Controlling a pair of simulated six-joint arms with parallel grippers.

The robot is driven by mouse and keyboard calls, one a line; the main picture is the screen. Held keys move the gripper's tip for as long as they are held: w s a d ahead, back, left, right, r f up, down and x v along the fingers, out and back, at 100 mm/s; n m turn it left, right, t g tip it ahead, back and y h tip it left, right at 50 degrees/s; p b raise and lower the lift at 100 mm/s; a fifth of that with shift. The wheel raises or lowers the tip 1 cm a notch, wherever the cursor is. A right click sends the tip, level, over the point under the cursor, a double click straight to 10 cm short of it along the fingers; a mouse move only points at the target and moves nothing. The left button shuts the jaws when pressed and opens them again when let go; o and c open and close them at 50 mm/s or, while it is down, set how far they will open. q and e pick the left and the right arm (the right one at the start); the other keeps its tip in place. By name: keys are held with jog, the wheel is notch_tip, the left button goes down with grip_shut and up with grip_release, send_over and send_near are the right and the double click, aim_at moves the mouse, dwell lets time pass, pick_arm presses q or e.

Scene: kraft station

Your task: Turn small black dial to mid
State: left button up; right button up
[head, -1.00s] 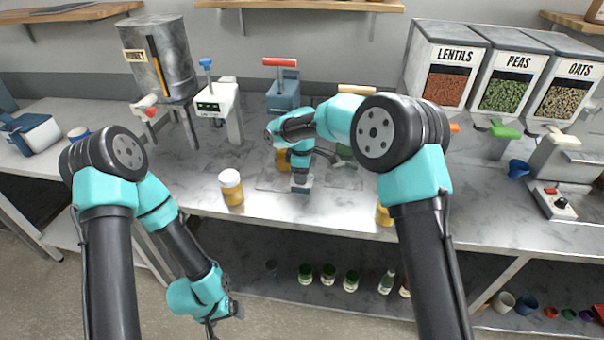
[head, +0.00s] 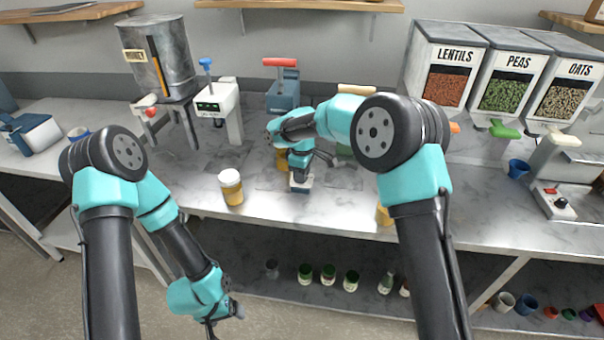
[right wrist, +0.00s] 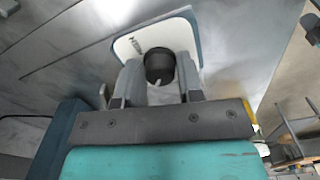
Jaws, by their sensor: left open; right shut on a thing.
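The small black dial (right wrist: 159,62) stands on a white panel (right wrist: 130,45) with a blue rim in the right wrist view. A white pointer mark shows on the dial, and part of a dark label shows at its upper left, too cut off to read. My right gripper (right wrist: 157,85) is shut on the dial, one finger on each side. In the head view my right gripper (head: 300,172) reaches down to the small white and blue unit (head: 301,184) near the counter's front edge, and hides the dial. My left gripper (head: 236,310) hangs open and empty below the counter's front edge.
A yellow jar with a white lid (head: 231,187) stands left of the right gripper. The honey tank (head: 158,58) and a white dispenser (head: 216,105) stand behind. Lentils, peas and oats bins (head: 505,80) are at the right, above another dial unit (head: 556,202).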

jog(key=m, duration=0.5)
jog(key=shift+m, duration=2.4)
jog(key=o, duration=0.9)
notch_tip(320, 180, up, 18)
jog(key=shift+f, duration=0.25)
